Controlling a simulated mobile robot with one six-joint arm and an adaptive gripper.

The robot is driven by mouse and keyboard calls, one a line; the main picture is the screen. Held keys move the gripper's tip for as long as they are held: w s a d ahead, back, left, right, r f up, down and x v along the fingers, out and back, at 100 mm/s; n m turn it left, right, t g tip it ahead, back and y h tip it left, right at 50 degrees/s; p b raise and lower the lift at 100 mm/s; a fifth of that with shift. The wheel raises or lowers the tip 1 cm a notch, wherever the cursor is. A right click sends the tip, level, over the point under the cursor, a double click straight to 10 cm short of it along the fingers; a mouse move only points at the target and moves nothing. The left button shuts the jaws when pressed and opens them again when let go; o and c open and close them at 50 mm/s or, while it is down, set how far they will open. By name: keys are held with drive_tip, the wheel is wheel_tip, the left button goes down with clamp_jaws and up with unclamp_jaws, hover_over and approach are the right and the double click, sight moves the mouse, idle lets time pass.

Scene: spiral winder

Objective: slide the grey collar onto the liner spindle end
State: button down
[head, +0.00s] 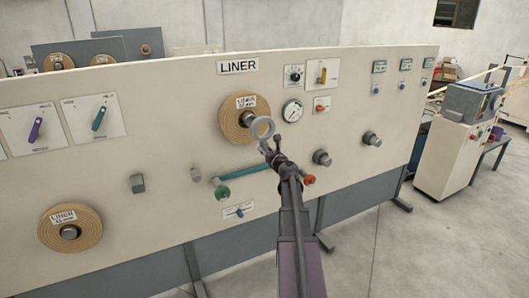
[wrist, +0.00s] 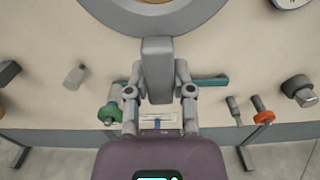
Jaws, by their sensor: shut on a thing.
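The grey collar (head: 253,130) is a ring with a block-like tab, held up in front of the panel. My gripper (head: 272,152) is shut on the tab; in the wrist view the gripper (wrist: 158,90) has one finger on each side of it. The collar's ring (wrist: 120,19) is at the top of the wrist view, with tan roll seen through it. The liner spindle end (head: 246,119) sticks out of the tan liner roll (head: 231,128) under the LINER sign. The ring appears just right of and below the spindle end, in front of it; the exact gap cannot be told.
A teal bar (head: 245,172) with a green knob (head: 222,192) and an orange knob (head: 308,179) lie below. A gauge (head: 292,111) and grey knobs (head: 322,158) stand to the right. Another liner roll (head: 88,218) is lower left. Free floor lies right.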

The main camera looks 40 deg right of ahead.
drive_tip(key=x, duration=0.5)
drive_tip(key=shift+f+b, duration=0.3)
drive_tip(key=shift+f, duration=0.05)
drive_tip(key=shift+w+a, duration=0.1)
drive_tip(key=shift+a, duration=0.05)
